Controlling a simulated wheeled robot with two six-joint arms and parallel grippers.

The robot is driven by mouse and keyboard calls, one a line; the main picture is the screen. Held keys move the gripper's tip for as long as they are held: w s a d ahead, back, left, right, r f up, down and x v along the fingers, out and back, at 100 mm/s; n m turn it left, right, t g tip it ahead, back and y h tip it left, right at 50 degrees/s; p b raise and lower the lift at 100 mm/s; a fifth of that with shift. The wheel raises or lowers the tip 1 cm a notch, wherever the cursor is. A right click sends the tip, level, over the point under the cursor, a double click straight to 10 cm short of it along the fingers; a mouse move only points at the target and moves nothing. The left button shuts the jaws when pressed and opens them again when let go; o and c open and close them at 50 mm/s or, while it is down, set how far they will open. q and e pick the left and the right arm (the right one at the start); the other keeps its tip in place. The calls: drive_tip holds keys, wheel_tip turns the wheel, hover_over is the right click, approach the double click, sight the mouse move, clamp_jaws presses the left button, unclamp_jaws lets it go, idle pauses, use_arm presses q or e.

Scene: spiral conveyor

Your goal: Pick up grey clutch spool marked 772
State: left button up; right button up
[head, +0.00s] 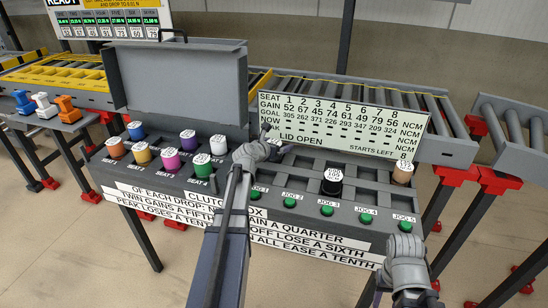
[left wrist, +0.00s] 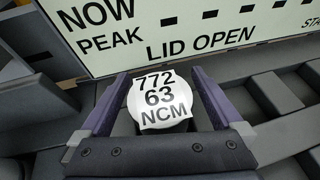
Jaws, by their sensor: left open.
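In the left wrist view, the spool marked 772 (left wrist: 157,100) shows its round pale top with a label reading 772, 63 NCM. My left gripper (left wrist: 158,82) is open, with one dark finger on each side of the spool. The spool's lower body is hidden, and I cannot tell whether the fingers touch it. In the head view, my left gripper (head: 264,137) is over the middle of the clutch box (head: 235,190), just below the display, and the spool is not clearly visible there. My right arm's end (head: 405,262) is at the lower right; its fingers cannot be made out.
Several coloured spools sit in seats at the box's left, including a white one (head: 218,145). A black spool (head: 332,182) and a tan spool (head: 402,173) stand at the right. The open lid (head: 180,80) and display (head: 340,122) rise behind. Green jog buttons (head: 326,210) line the front.

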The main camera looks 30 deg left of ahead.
use_arm(q)
drive_tip(key=shift+c, duration=0.6)
clamp_jaws()
